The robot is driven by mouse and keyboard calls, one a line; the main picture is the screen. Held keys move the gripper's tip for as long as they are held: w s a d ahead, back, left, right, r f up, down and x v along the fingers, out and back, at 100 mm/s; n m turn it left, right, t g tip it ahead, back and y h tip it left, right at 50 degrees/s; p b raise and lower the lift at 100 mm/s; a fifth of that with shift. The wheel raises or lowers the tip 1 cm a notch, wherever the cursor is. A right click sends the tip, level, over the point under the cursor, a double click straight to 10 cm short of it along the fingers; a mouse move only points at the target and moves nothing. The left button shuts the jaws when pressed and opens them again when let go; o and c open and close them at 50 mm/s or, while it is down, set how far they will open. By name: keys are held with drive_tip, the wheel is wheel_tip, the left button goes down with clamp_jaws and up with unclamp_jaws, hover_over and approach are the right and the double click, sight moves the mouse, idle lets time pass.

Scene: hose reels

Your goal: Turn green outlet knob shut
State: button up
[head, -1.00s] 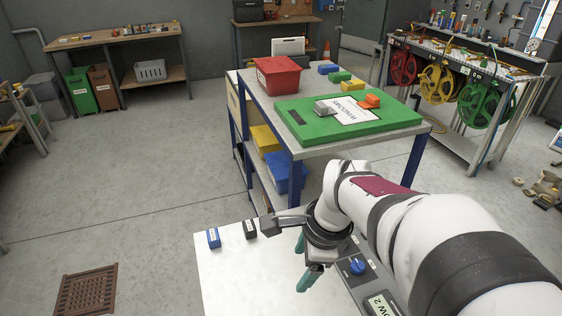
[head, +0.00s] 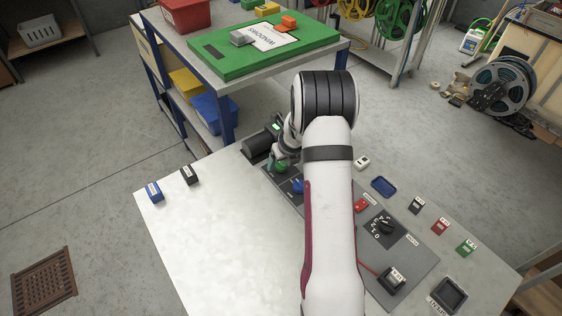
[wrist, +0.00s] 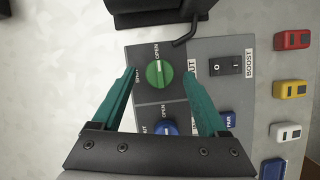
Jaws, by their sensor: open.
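The green knob (wrist: 159,74) sits on a dark panel in the wrist view, with OPEN printed above it and SHUT to its left. Its pale bar runs roughly up and down, in line with OPEN. My gripper (wrist: 160,76) is open, its two teal fingers on either side of the green knob and apart from it in the picture. I cannot tell how high the tips are above the panel. In the head view the green knob (head: 282,168) shows beside my wrist, and my arm hides part of the panel.
A blue knob (wrist: 166,129) is just below the green one. A black rocker switch (wrist: 226,68) marked BOOST is to the right. A dark block with a bent rod (wrist: 184,33) lies above. Several coloured labelled blocks line the right edge.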

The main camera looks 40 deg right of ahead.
drive_tip(key=shift+w+f, duration=0.25)
drive_tip(key=shift+f, duration=0.25)
drive_tip(key=shift+c, duration=0.3)
clamp_jaws()
